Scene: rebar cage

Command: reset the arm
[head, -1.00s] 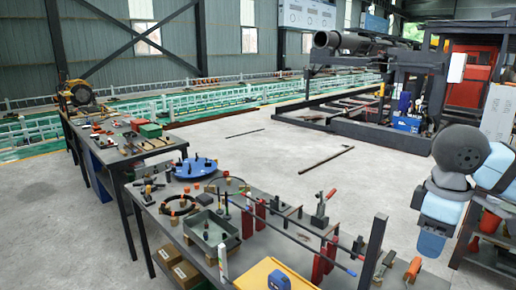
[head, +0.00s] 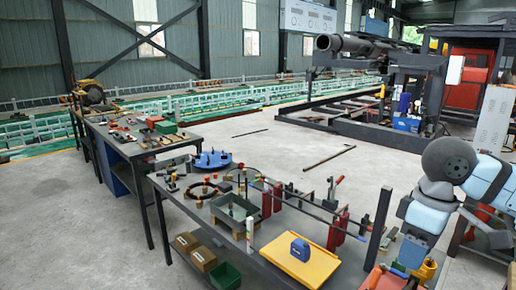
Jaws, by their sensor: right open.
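My right arm (head: 420,214) comes in at the right edge. Its dark round elbow joint (head: 448,158) is bent, and the pale blue forearm hangs down over the right end of the near bench. My right gripper (head: 410,254) is at the low end of that forearm, open, with its fingers hard to make out against the clutter. I see nothing held in it. My left arm and gripper are not in view.
The near bench carries a yellow board (head: 318,266) with a blue item (head: 300,249), a grey tray (head: 226,222), a blue disc (head: 212,160) and upright red clamps (head: 337,232). A second bench (head: 112,138) stands behind left. The grey floor (head: 300,140) beyond is mostly open.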

